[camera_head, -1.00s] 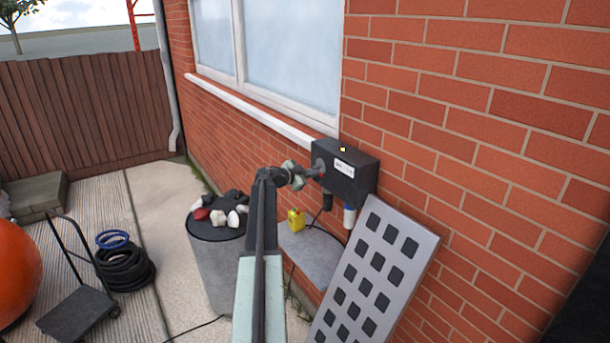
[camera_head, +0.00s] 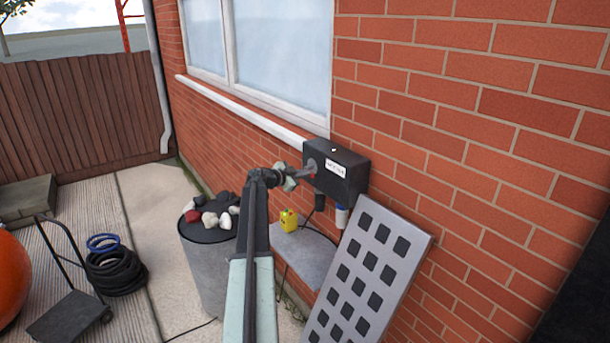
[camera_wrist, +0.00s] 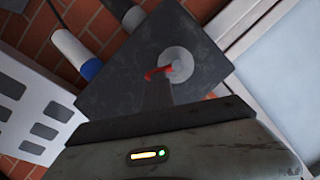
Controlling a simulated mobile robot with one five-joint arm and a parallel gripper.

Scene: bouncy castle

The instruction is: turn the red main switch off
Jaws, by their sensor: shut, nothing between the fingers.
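The red switch handle (camera_wrist: 158,72) is on a round grey disc (camera_wrist: 178,62) on the face of a dark box (camera_wrist: 128,75) in the wrist view. The handle lies slanted across the left part of the disc. In the head view the box (camera_head: 345,178) is fixed to the brick wall, and a speck of red switch (camera_head: 312,175) shows at my gripper (camera_head: 306,174). My gripper is shut and empty, with its tip close to the handle. I cannot tell whether they touch. A small lamp (camera_head: 333,150) on top of the box looks whitish.
A white panel with dark squares (camera_head: 352,275) leans on the wall below the box. A yellow object (camera_head: 288,220) sits on a grey slab (camera_head: 312,258). The window sill (camera_head: 240,112) runs beside the box.

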